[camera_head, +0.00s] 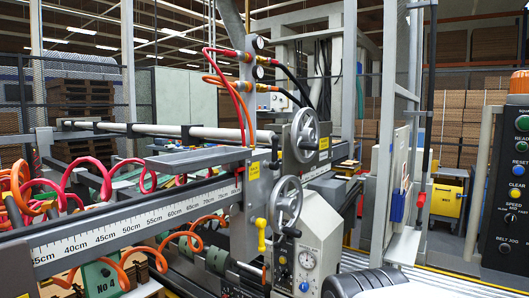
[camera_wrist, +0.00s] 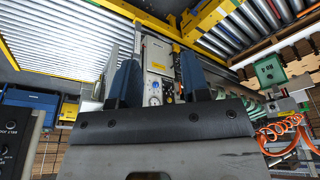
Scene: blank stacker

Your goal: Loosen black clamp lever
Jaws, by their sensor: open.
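My gripper (camera_wrist: 158,62) shows in the wrist view with its two dark blue fingers apart and nothing between them. Beyond the gap is a pale machine box with a gauge and knobs (camera_wrist: 154,88), at a distance. In the head view the stacker's grey upright (camera_head: 247,205) carries two handwheels, the upper (camera_head: 305,135) and the lower (camera_head: 286,201). A small dark lever-like part (camera_head: 275,164) sits beside the upright, between the wheels; I cannot tell surely whether it is the black clamp lever. A yellow-knobbed lever (camera_head: 261,235) is lower down.
A white scale rail (camera_head: 130,223) runs left from the upright, with coiled orange and red hoses (camera_head: 90,180) around it. A gauge box (camera_head: 306,262) stands below the lower wheel. A black control panel (camera_head: 505,190) is at the right. Rollers (camera_wrist: 60,35) fill the wrist view's upper left.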

